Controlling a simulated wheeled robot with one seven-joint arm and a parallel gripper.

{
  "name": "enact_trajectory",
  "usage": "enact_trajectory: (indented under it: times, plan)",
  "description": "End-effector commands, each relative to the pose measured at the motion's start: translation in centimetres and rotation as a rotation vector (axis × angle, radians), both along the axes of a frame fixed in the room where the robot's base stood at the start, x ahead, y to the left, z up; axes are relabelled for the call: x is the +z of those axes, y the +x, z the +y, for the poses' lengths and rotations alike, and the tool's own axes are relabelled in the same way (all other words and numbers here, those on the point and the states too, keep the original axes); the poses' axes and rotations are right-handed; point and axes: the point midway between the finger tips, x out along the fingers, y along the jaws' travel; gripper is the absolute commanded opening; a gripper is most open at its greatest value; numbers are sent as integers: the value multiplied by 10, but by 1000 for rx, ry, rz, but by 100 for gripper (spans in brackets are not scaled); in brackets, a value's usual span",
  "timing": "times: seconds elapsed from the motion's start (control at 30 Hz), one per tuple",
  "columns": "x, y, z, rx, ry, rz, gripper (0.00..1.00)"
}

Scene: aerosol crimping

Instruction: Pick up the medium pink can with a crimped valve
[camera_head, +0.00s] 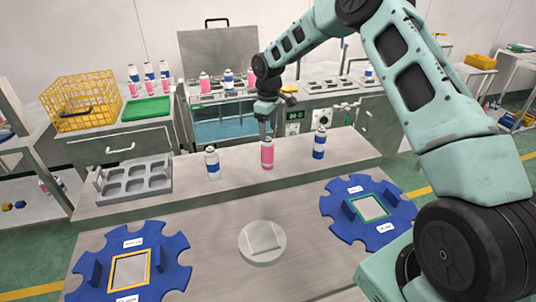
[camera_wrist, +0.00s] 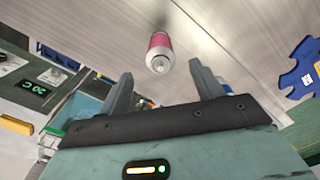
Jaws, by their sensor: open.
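The pink can (camera_head: 267,155) stands upright on the raised back shelf of the table, between two white-and-blue cans. In the wrist view the pink can (camera_wrist: 159,50) shows its light metal top with a small valve at the centre; I cannot tell from this whether the valve is crimped. My gripper (camera_head: 267,132) is just above and behind the can in the head view. In the wrist view my gripper's two fingers (camera_wrist: 158,92) are spread apart and empty, with the can beyond the gap between them. No contact with the can shows.
White-and-blue cans stand left (camera_head: 212,163) and right (camera_head: 319,144) of the pink can. A grey compartment tray (camera_head: 133,192) sits at the shelf's left. Blue notched plates lie left (camera_head: 88,262) and right (camera_head: 335,213), with a round metal disc (camera_head: 262,255) between.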

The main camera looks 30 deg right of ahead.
Motion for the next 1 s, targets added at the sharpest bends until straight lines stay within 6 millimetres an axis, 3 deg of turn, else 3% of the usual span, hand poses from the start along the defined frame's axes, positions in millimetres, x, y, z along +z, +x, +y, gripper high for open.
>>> enact_trajectory:
  times: [0.1, 0.37, 0.67, 0.97, 1.0]
  plan:
    - [-15, 0, 0, 1, 1, 2, 66]
    - [-33, 0, 0, 0, 1, 2, 66]
    - [-71, 1, 0, 0, 0, 1, 66]
    - [-77, 1, 0, 0, 0, -1, 66]
    - [-77, 1, 0, 0, 0, -1, 55]
